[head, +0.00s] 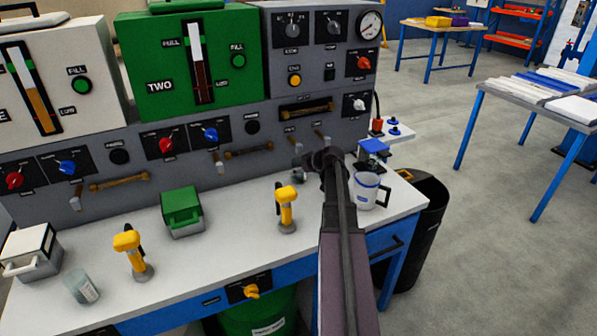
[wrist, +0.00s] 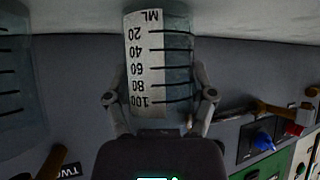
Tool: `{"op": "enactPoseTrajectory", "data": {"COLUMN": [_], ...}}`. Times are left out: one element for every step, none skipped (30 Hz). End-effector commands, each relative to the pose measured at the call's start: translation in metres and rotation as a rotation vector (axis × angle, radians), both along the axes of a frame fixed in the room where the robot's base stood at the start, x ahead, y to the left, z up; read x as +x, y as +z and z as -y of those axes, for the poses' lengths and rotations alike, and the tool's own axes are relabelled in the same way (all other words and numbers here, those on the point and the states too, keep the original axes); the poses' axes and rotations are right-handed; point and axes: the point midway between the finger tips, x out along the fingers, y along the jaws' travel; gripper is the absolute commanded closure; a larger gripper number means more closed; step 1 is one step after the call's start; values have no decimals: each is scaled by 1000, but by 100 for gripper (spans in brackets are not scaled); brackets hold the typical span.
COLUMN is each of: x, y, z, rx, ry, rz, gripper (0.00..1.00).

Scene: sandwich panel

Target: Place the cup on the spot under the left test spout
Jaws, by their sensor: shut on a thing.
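My gripper (head: 325,160) is over the back right of the bench, close to the panel. In the wrist view my gripper (wrist: 160,105) is shut on a clear cup (wrist: 178,65) with a white ML scale; the picture is upside down. In the head view my arm mostly hides this cup. Several short spouts stick out low on the panel, the leftmost spout (head: 76,202) at the far left and another spout (head: 218,162) near the middle. I cannot tell which is the left test spout. The spot under it is not clearly visible.
A green box (head: 182,210), a white box (head: 30,250) and a small clear jar (head: 82,288) stand left. A white measuring jug (head: 366,190) stands right of my arm. A black bin (head: 425,215) is beyond.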

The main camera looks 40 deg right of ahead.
Motion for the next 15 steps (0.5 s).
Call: {"op": "enactPoseTrajectory", "data": {"x": [0, -1, -1, -1, -1, -1, -1, -1, -1, -1, -1, -1, -1, -1, -1], "y": [-1, -1, -1, -1, -1, -1, -1, -1, -1, -1, -1, -2, -3, -3, -5], "z": [1, 1, 1, 2, 2, 2, 2, 2, 2, 2, 2, 2, 3, 3, 3], "rx": [0, 0, 0, 0, 0, 0, 0, 0, 0, 0, 0, 0, 0, 0, 0], "ry": [-1, -1, -1, -1, -2, -2, -3, -3, -3, -3, -3, -3, -3, -3, -3], "rz": [0, 0, 0, 0, 0, 0, 0, 0, 0, 0, 0, 0, 0, 0, 0], "gripper": [84, 84, 84, 84, 84, 84, 84, 84, 84, 84, 84, 84, 84, 84, 84]}}
